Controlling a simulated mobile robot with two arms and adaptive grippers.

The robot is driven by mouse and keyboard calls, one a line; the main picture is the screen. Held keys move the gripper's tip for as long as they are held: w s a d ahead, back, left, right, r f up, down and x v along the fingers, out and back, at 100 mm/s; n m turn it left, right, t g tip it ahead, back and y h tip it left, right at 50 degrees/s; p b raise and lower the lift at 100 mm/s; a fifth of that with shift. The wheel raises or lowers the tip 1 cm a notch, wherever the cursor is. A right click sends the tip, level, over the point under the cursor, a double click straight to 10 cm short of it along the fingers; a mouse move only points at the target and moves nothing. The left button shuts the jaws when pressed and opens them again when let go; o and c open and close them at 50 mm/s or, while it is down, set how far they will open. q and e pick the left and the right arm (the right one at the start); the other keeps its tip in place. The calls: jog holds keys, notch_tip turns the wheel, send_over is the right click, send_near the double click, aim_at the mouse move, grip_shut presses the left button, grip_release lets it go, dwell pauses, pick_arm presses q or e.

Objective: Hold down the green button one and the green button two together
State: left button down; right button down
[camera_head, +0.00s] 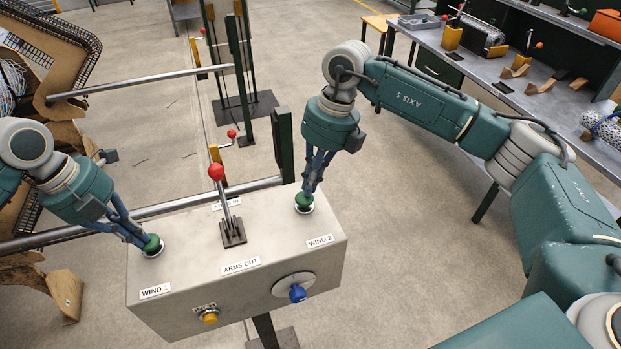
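The grey control box (190,268) stands in front of me on a post. The green button one (153,244) is at the left of its top, above the label WIND 1. My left gripper (145,243) has its fingertips at this button. The green button two (304,203) is at the right of the top, above the label WIND 2. My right gripper (307,192) points down with its fingertips at this button. The fingers of both grippers look close together. I cannot tell whether either button is pressed in.
A red-knobbed lever (216,172) stands on the box between the two grippers. A blue knob (297,293) and a yellow button (209,318) are on its front. A metal rail (160,208) runs behind the box. A workbench (480,65) is at the upper right.

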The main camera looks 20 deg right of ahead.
jog(key=shift+d+x, duration=0.2)
jog(key=shift+x, duration=0.65)
pick_arm(q)
jog(key=shift+f, duration=0.1)
pick_arm(e)
jog(key=shift+f, duration=0.15)
dwell(1.3)
dwell(1.3)
pick_arm(q)
jog(key=d+v, duration=0.2)
jog(key=v, duration=0.7)
jog(key=shift+r, duration=0.25)
dwell(0.3)
jog(key=shift+d, duration=0.1)
pick_arm(e)
jog(key=a+v, duration=0.2)
jog(key=v, duration=0.7)
jog(key=shift+r, duration=0.2)
dwell(0.3)
jog(key=shift+a, duration=0.1)
dwell(0.4)
